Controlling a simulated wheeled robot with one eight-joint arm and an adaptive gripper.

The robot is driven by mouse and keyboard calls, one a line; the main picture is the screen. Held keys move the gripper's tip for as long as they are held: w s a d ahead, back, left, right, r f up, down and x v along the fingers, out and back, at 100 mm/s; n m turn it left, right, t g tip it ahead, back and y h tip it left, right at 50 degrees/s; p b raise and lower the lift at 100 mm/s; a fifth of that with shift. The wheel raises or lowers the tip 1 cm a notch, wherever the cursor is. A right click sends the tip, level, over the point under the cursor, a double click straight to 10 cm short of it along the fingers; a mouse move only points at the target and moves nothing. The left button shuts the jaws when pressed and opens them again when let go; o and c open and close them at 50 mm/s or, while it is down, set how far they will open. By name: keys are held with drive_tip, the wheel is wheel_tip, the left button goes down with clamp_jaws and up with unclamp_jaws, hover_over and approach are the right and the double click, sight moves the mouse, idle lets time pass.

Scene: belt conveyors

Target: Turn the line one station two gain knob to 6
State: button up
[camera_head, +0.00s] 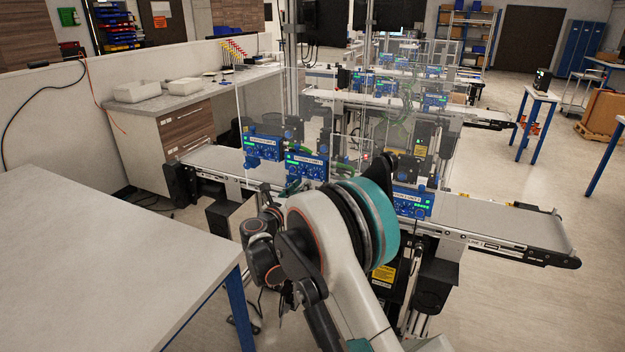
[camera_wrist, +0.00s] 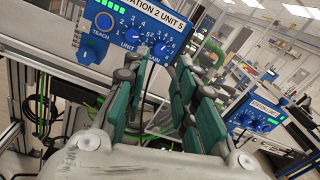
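In the wrist view, a tilted blue panel (camera_wrist: 112,14) is labelled station 2 unit 5. It carries a unit knob (camera_wrist: 132,35) and, to its right, a gain knob (camera_wrist: 161,49). Both are blue with white scale numbers around them; the gain knob's pointer setting is too small to read. My gripper (camera_wrist: 158,75) has green finger pads spread apart, with nothing seen between them. The gain knob appears beyond the gap between the fingertips; contact is not visible. In the head view, the station 2 panel (camera_head: 306,167) is left of my arm, which hides my gripper.
Another blue panel (camera_head: 262,148) is to the left, and one (camera_head: 412,203) is to the right, also visible in the wrist view (camera_wrist: 262,112). Clear guards stand over the conveyor (camera_head: 500,219). A grey table (camera_head: 100,260) fills the left foreground. Floor is open at right.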

sight(315, 175)
drive_tip(key=x, duration=0.8)
drive_tip(key=shift+w+d, duration=0.1)
drive_tip(key=shift+w, duration=0.2)
drive_tip(key=shift+c, duration=0.5)
clamp_jaws()
